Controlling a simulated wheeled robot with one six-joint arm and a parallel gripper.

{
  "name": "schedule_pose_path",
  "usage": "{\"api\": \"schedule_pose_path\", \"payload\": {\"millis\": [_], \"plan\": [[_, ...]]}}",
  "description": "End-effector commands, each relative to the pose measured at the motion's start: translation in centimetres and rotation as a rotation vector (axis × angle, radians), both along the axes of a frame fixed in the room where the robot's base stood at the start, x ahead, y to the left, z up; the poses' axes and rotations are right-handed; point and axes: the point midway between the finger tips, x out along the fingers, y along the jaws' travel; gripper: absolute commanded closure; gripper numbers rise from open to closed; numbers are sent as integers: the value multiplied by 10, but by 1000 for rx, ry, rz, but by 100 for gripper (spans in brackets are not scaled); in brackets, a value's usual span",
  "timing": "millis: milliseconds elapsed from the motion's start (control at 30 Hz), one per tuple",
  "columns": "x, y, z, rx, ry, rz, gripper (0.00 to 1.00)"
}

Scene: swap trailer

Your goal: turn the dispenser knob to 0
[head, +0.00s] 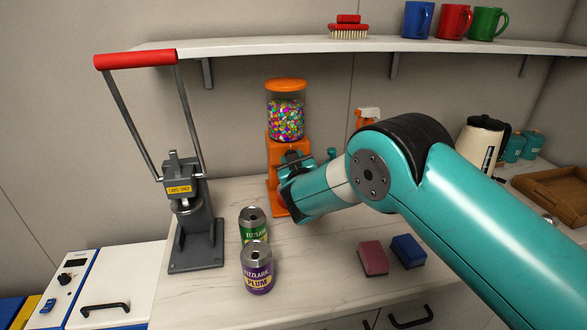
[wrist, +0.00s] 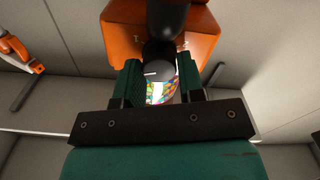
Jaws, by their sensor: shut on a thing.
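The orange candy dispenser (head: 285,87) stands on the counter against the back wall, its clear globe full of coloured candies. My gripper (head: 292,162) is at the front of its body and hides the knob in the head view. In the wrist view the dispenser's orange body (wrist: 200,42) fills the top middle. The dark round knob (wrist: 159,62) lies between the two fingers of my gripper (wrist: 160,75), which is shut on it. A short pale mark shows on the knob. I cannot read any numbers around it.
A can crusher (head: 196,235) with a red handle stands to the left. A green can (head: 253,222) and a purple can (head: 257,270) stand in front of the dispenser. A red sponge (head: 373,258) and blue sponge (head: 408,251) lie right. A shelf (head: 300,46) runs above.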

Motion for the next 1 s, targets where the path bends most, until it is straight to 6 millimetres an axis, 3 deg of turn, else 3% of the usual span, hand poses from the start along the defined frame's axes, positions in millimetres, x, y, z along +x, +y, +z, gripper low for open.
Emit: {"api": "schedule_pose_path", "payload": {"millis": [700,733,800,833,1000], "plan": [[0,0,0,-85,-22,-1,88],[0,0,0,-85,-23,0,60],[0,0,0,-85,-23,0,44],[0,0,0,-85,-23,0,40],[0,0,0,-84,-23,0,40]]}}
